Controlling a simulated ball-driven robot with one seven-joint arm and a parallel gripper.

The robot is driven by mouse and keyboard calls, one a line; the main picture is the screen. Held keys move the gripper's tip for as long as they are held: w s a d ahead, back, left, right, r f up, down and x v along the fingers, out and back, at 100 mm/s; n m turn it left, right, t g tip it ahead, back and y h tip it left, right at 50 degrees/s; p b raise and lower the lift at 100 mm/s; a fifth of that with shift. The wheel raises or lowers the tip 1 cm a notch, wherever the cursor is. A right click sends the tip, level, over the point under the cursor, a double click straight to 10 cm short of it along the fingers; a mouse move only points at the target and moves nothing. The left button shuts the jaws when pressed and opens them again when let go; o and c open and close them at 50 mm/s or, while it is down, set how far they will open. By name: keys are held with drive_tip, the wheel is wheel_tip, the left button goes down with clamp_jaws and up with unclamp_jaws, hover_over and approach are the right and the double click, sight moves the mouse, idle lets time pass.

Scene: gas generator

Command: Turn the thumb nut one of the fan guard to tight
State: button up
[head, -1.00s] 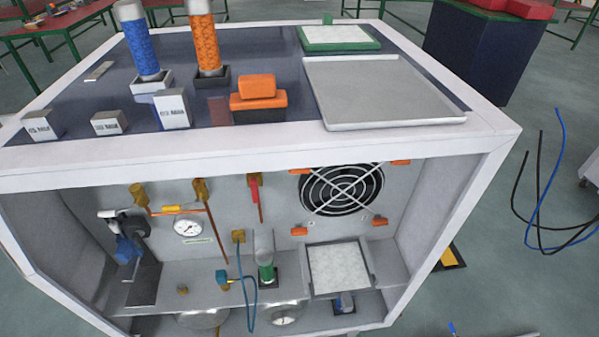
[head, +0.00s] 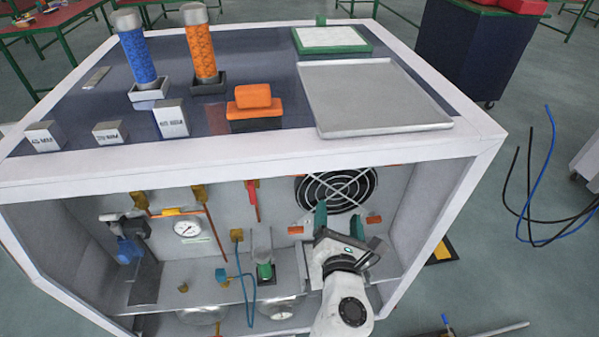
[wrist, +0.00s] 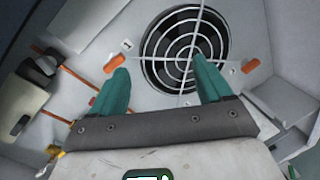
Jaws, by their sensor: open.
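The fan guard (head: 338,190), a round black grille with a pale cross, is on the back wall of the cabinet. It also shows in the wrist view (wrist: 185,45). An orange thumb nut (wrist: 114,62) lies slanted at its lower left, beside a label reading 1. It shows in the head view (head: 295,230) as a small orange bar. A second orange nut (wrist: 251,66) is at the guard's lower right. My gripper (wrist: 160,68) is open and empty, facing the guard. In the wrist view, its left fingertip appears just below nut one; contact cannot be told.
A gauge (head: 187,228) and copper pipes are left of the guard. The cabinet's top front edge (head: 250,165) is above my gripper.

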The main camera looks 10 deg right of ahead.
drive_tip(key=w+a+r+n+t+y, duration=0.1)
drive_tip(key=w+a+n+y, duration=0.1)
drive_tip(key=a+n+y, duration=0.35)
drive_tip(key=w+a+n+h, duration=0.1)
drive_tip(key=w+h, duration=0.1)
drive_tip(key=w, duration=0.8)
drive_tip(key=shift+w+a+r, duration=0.15)
drive_tip(key=shift+w+a, duration=0.1)
drive_tip(key=shift+a, duration=0.1)
drive_tip(key=shift+c, duration=0.3)
drive_tip(key=c, duration=1)
drive_tip(key=shift+b, duration=0.3)
